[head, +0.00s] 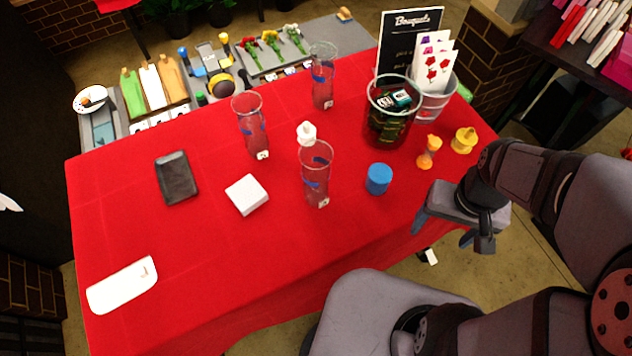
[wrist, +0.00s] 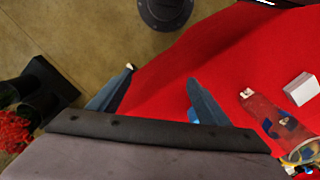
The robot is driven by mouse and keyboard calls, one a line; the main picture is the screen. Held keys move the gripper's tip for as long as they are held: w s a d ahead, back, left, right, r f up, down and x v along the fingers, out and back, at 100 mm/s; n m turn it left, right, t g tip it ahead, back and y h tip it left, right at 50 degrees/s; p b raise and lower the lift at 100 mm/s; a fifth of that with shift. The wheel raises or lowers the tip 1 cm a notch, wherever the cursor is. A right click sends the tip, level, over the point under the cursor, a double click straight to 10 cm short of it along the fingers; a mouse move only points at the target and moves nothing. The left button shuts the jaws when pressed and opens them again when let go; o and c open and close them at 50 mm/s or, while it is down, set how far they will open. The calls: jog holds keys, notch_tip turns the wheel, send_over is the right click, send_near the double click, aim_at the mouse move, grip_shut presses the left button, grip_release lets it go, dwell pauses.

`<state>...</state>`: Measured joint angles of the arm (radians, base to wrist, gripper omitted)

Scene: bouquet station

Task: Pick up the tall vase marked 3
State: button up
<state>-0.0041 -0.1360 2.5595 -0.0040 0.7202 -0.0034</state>
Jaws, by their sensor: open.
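Three tall clear glass vases with blue bands and small white tags stand on the red table (head: 130,220): one at the left (head: 250,128), one at the back (head: 322,80), one nearer the front (head: 316,178). The tag digits are too small to read, so I cannot tell which is marked 3. My gripper (head: 443,232) is open and empty, off the table's right front edge, apart from every vase. In the wrist view, my gripper (wrist: 160,76) has its fingers spread, and one vase (wrist: 268,118) shows to their right.
A blue cylinder (head: 379,179), white box (head: 246,195), white bottle (head: 307,133), dark glass bucket (head: 387,125), orange hourglass-shaped item (head: 429,152) and yellow item (head: 463,140) crowd the vases. A dark slab (head: 176,178) lies left. The front left table is mostly clear.

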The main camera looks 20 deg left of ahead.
jog(key=f+n, duration=0.1)
notch_tip(320, 180, up, 5)
jog(key=n+t+h+b, duration=0.4)
jog(key=n+t+b, duration=1.45)
jog(key=n, duration=0.95)
send_over(308, 176)
jog(key=d+v, duration=0.1)
jog(key=v, duration=0.3)
jog(key=f+n, duration=0.1)
jog(key=f, duration=0.1)
jog(key=a+f+n+g+h+p, duration=0.1)
jog(key=f+n, duration=0.1)
jog(key=f, duration=0.1)
jog(key=shift+s+a+f+n, duration=0.1)
jog(key=shift+a+f+n, duration=0.1)
jog(key=shift+a+n, duration=0.1)
jog(key=shift+p+x, duration=0.35)
jog(key=shift+x, duration=0.8)
jog(key=shift+w+d+r+p, duration=0.15)
jog(key=shift+w+d+p, duration=0.15)
jog(key=shift+w, duration=0.2)
jog(key=shift+p+x, duration=0.8)
jog(key=shift+x, duration=1.25)
